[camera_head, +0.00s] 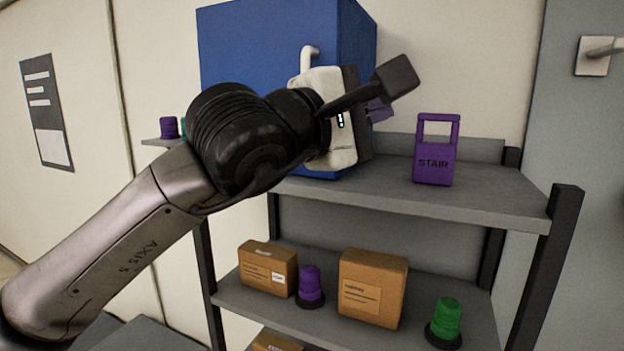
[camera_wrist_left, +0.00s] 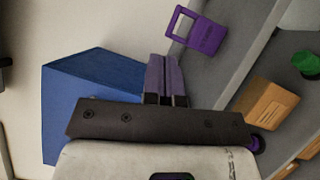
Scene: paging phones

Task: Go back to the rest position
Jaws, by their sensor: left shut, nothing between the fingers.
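My left arm comes in from the left in the head view. Its gripper (camera_head: 381,110) is raised in front of the blue box and over the upper shelf. In the left wrist view its two purple-grey fingers (camera_wrist_left: 165,62) are together with nothing between them. The purple "STAIR" phone (camera_head: 434,165) stands upright on the upper shelf, to the right of the gripper and apart from it. The phone also shows in the left wrist view (camera_wrist_left: 204,38), beyond the fingertips. My right gripper is not in view.
A large blue box (camera_head: 245,45) stands on the grey upper shelf (camera_head: 480,197), partly hidden by my arm. The lower shelf holds brown cartons (camera_head: 373,287), a purple beacon (camera_head: 310,283) and a green beacon (camera_head: 446,320). A dark post (camera_head: 552,260) bounds the rack at right.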

